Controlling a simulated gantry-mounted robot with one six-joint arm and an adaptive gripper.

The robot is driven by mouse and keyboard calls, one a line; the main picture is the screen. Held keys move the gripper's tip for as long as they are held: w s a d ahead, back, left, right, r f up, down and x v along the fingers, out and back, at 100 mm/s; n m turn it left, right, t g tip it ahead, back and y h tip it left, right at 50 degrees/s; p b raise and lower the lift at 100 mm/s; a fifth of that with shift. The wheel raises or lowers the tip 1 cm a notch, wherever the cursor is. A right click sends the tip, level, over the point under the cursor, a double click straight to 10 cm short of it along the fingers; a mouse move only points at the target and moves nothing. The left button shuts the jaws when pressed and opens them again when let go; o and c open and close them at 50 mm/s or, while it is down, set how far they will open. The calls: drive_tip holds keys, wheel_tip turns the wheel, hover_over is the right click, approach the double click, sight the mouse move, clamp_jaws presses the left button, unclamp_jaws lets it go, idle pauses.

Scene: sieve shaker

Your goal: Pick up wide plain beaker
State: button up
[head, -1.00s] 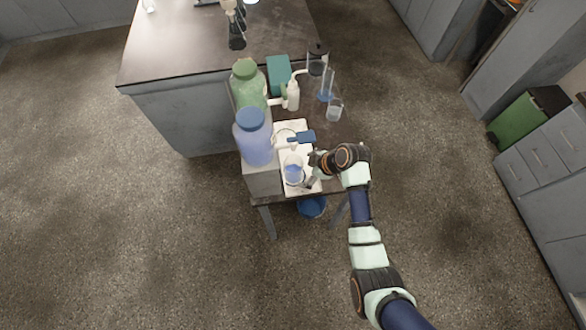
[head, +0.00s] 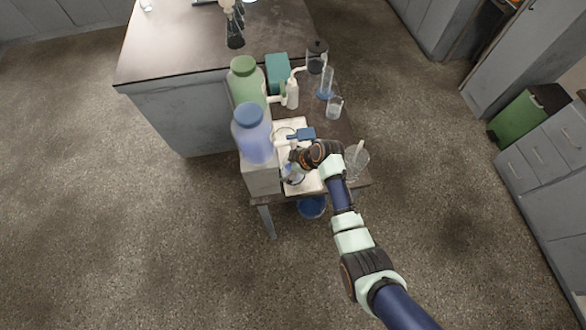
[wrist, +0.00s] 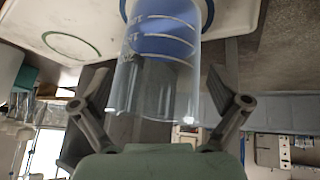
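A clear beaker with white markings and blue in its lower part (wrist: 152,85) stands on the white tray (head: 303,185) and is mostly hidden by my arm in the head view. My gripper (wrist: 160,88) is open, with one finger on each side of this beaker, and I see no clear contact. In the head view my gripper (head: 291,169) is over the front of the tray. Another clear beaker (head: 360,158), with a pale stick in it, stands at the table's right edge. A smaller clear beaker (head: 334,108) stands farther back. I cannot tell which is the wide plain one.
A blue-capped jar (head: 252,140) and a green-capped jar (head: 247,85) stand on the left. A white squeeze bottle (head: 292,95), a glass cylinder with a blue base (head: 326,88) and a teal box (head: 278,68) are behind. A blue bin (head: 311,207) is under the table.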

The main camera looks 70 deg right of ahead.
drive_tip(key=c, duration=1.1)
drive_tip(key=shift+c, duration=0.2)
drive_tip(key=shift+s, duration=0.1)
drive_tip(key=shift+v, duration=0.8)
drive_tip(key=s+r+p, duration=0.1)
drive_tip(key=s+r, duration=0.1)
drive_tip(key=s, duration=0.2)
drive_tip(key=s+a+r, duration=0.1)
drive_tip(key=s+r, duration=0.1)
drive_tip(key=s, duration=0.2)
drive_tip(key=s+r+p, duration=0.1)
drive_tip(key=s+r, duration=0.1)
drive_tip(key=s, duration=0.3)
drive_tip(key=shift+a+r+p, duration=0.3)
drive_tip(key=shift+a, duration=0.1)
